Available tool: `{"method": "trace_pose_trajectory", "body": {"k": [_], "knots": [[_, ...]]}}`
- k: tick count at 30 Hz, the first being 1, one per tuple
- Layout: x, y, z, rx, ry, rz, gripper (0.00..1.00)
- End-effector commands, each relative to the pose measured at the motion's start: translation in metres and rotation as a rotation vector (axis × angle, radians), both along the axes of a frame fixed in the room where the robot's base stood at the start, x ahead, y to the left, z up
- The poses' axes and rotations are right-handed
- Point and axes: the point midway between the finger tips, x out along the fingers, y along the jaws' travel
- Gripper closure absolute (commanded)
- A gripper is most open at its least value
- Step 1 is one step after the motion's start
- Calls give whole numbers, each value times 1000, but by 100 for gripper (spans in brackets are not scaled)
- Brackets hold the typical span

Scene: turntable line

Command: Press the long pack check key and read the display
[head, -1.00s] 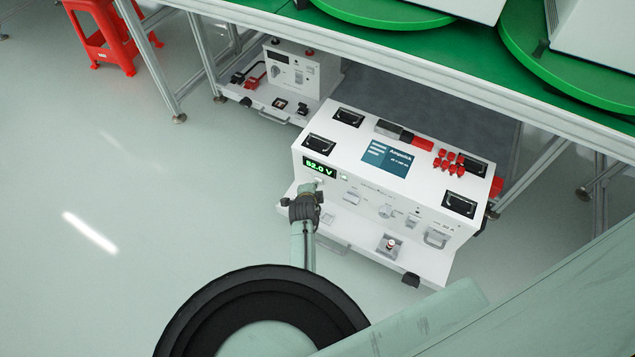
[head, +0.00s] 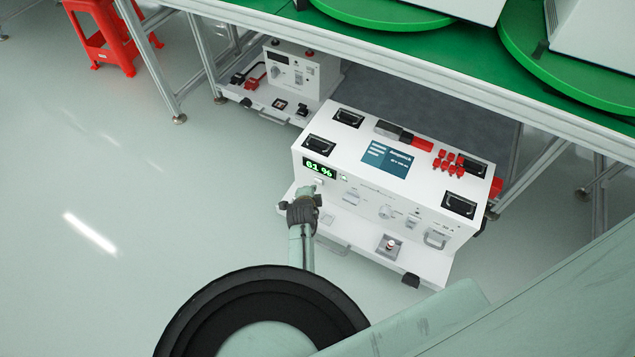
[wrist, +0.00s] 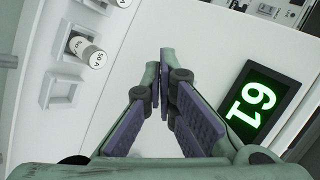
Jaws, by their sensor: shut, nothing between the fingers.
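My gripper (head: 307,196) is shut and empty at the pack's front face, just below the display. In the wrist view the closed fingertips (wrist: 166,52) point at the white front panel. A pale key (head: 318,182) shows just above the fingertips; contact cannot be told.
A smaller white unit (head: 289,70) with its own dark display stands behind on the left. Bench legs (head: 160,75) and a red stool (head: 103,38) are at upper left. Open floor (head: 130,240) lies to the left. Green turntables (head: 580,70) sit on the bench above.

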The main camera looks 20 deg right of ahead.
Motion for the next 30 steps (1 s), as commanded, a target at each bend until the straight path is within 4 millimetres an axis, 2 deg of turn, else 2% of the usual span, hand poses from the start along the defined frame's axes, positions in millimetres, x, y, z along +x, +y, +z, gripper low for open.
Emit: {"method": "trace_pose_trajectory", "body": {"k": [11, 25, 30], "knots": [[-2, 3, 0, 1, 0, 1, 100], [-28, 37, -1, 1, 1, 2, 100], [-32, 42, 0, 0, -1, 2, 100]]}}
